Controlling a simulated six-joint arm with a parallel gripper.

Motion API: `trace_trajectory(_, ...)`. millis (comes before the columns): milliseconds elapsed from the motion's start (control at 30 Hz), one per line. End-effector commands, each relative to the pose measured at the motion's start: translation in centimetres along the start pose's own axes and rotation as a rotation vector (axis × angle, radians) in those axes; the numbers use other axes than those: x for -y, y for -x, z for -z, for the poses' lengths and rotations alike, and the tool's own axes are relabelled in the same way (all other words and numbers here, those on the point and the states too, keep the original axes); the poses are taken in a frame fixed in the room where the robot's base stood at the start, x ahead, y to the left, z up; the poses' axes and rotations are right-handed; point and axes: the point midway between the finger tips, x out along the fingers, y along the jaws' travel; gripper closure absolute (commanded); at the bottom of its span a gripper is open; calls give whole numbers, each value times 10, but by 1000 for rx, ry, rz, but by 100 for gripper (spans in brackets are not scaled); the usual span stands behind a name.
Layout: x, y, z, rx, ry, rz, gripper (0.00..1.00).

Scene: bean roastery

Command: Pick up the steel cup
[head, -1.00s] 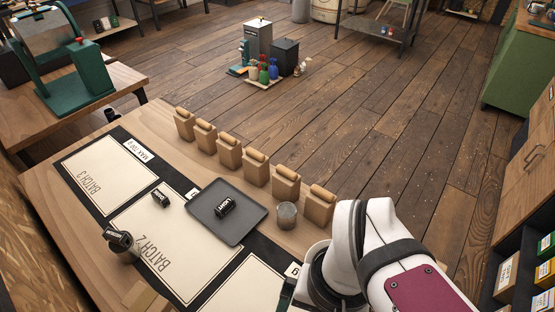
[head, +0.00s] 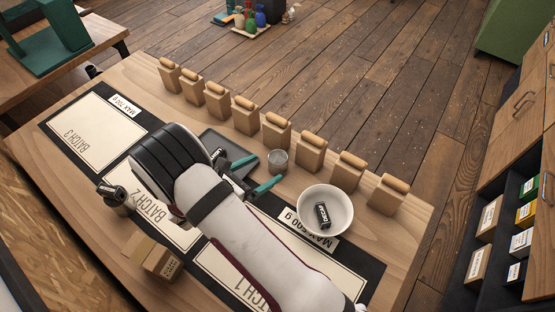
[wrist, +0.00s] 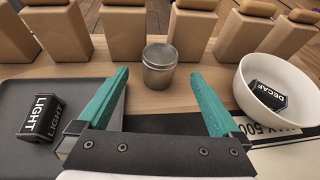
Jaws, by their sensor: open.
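The steel cup (head: 278,160) stands upright on the wooden table, just right of the grey tray, near the row of paper bags. In the wrist view the steel cup (wrist: 160,66) is centred, just beyond the fingertips. My gripper (head: 256,174) has teal fingers and is open and empty, pointing at the cup with one finger to each side of its line. In the wrist view nothing lies between the fingers of my gripper (wrist: 158,80). I cannot tell the exact gap to the cup.
A white bowl (head: 311,228) holding a black DECAF block (head: 322,215) stands right of the cup. Several paper bags (head: 275,130) line the edge behind it. The grey tray (wrist: 15,95) holds a black LIGHT block (wrist: 41,118). A dark block and metal cup (head: 116,200) are at left.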

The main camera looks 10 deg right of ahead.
Motion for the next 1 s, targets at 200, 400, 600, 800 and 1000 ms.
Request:
trace_trajectory(200,1,-33,-1,0,-2,4,0)
trace_trajectory(400,0,-68,-1,-1,-2,3,0)
trace_trajectory(600,-1,-72,-1,-1,-3,0,0)
trace_trajectory(800,-1,-71,-1,-1,-3,0,29)
trace_trajectory(1000,-1,-71,-1,-1,-3,1,65)
